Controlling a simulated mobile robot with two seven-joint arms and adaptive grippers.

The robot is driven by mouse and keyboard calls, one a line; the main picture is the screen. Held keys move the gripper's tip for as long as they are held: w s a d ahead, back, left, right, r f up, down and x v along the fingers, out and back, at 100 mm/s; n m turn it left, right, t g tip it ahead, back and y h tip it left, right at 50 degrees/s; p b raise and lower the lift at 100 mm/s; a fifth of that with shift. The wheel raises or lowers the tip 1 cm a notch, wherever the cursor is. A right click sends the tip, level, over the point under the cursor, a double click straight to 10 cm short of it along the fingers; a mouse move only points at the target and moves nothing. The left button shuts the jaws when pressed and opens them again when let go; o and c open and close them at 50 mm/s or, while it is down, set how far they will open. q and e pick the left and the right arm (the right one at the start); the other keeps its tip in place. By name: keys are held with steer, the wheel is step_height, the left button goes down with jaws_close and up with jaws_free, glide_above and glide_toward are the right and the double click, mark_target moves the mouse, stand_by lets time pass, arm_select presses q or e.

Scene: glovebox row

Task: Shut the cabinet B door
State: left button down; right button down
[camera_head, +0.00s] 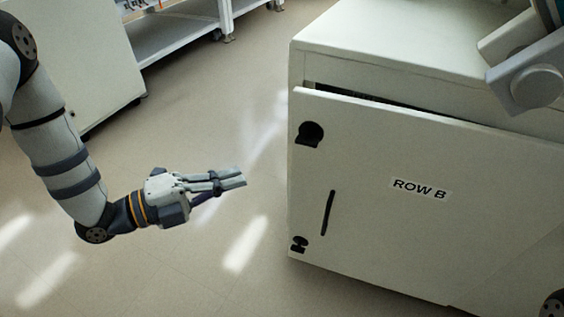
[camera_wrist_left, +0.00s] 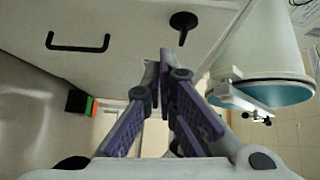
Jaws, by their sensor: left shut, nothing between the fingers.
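The cabinet B door (camera_head: 400,235) is a white panel with a "ROW B" label, a dark upright handle (camera_head: 328,212) and dark round fittings near its left edge. It stands slightly ajar, with a dark gap along its top below the cabinet top (camera_head: 400,35). My left gripper (camera_head: 243,176) is shut and empty. In the head view it is left of the door's left edge, apart from it over the floor. In the left wrist view the closed fingers (camera_wrist_left: 165,55) show in front of a white panel with a dark handle (camera_wrist_left: 78,42). My right gripper is not in view.
A white cabinet (camera_head: 85,60) stands at the upper left, and a white shelf unit (camera_head: 170,35) stands behind it. The floor (camera_head: 235,110) between these and cabinet B is clear. A grey-white jointed part shows at the top right above the cabinet top.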

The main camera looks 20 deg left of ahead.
arm_select(q)
steer(key=w+d+b, duration=0.1)
steer(key=w+d, duration=0.2)
steer(key=w, duration=0.2)
steer(key=w+d+r+m, duration=0.1)
steer(key=w+d, duration=0.2)
steer(key=w, duration=0.3)
steer(key=shift+w+h+b, duration=0.2)
steer(key=shift+h+b, duration=0.1)
steer(key=shift+b, duration=0.1)
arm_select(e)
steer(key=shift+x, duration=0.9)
arm_select(q)
steer(key=shift+r, duration=0.1)
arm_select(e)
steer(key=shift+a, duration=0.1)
